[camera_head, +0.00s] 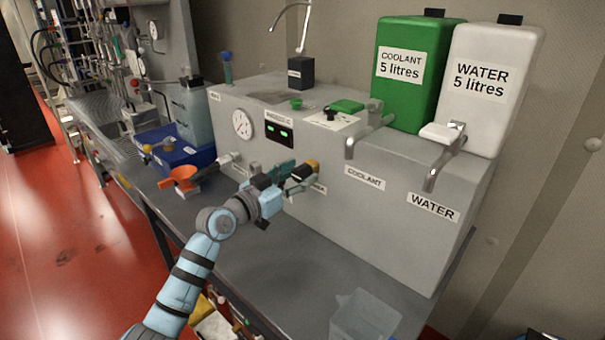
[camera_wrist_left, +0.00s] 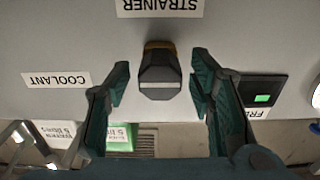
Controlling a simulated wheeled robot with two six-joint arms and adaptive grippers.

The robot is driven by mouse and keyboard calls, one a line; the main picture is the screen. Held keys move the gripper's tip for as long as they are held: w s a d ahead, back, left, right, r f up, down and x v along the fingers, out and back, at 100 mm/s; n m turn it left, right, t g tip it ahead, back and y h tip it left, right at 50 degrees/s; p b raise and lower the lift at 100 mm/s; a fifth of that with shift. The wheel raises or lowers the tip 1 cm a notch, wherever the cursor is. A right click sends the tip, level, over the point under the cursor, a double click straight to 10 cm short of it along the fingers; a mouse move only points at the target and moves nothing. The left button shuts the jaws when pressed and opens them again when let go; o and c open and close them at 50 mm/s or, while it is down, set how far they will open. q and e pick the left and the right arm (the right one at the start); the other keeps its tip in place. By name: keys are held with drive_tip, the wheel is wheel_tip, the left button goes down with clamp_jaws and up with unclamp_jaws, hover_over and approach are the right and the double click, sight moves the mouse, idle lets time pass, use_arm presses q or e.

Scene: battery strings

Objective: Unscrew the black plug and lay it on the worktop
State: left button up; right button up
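The black plug (camera_wrist_left: 160,72) sticks out of the grey unit's front face by the STRAINER label (camera_wrist_left: 160,6), with a yellow-brown part at its base. My left gripper (camera_wrist_left: 159,86) is open, with one finger on each side of the plug and a visible gap on both sides. In the head view my left gripper (camera_head: 296,179) is close to the front face. The worktop (camera_head: 300,262) is the dark grey surface below. My right gripper is not in view.
A green COOLANT tank (camera_head: 410,95) and a white WATER tank (camera_head: 490,105) stand on the unit, with taps in front. A clear container (camera_head: 365,312) stands at the front; the worktop between is bare.

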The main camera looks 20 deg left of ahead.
use_arm(q)
clamp_jaws()
drive_tip(key=shift+r+n+p, duration=0.1)
drive_tip(key=shift+n+p, duration=0.5)
drive_tip(key=n+p, duration=0.2)
drive_tip(key=n, duration=0.1)
drive_tip(key=shift+n, duration=0.8)
drive_tip(key=n+p, duration=0.2)
drive_tip(key=n, duration=0.1)
drive_tip(key=shift+n+p, duration=0.3)
drive_tip(key=shift+n, duration=0.6)
drive_tip(key=shift+n+p, duration=0.3)
drive_tip(key=shift+n, duration=0.1)
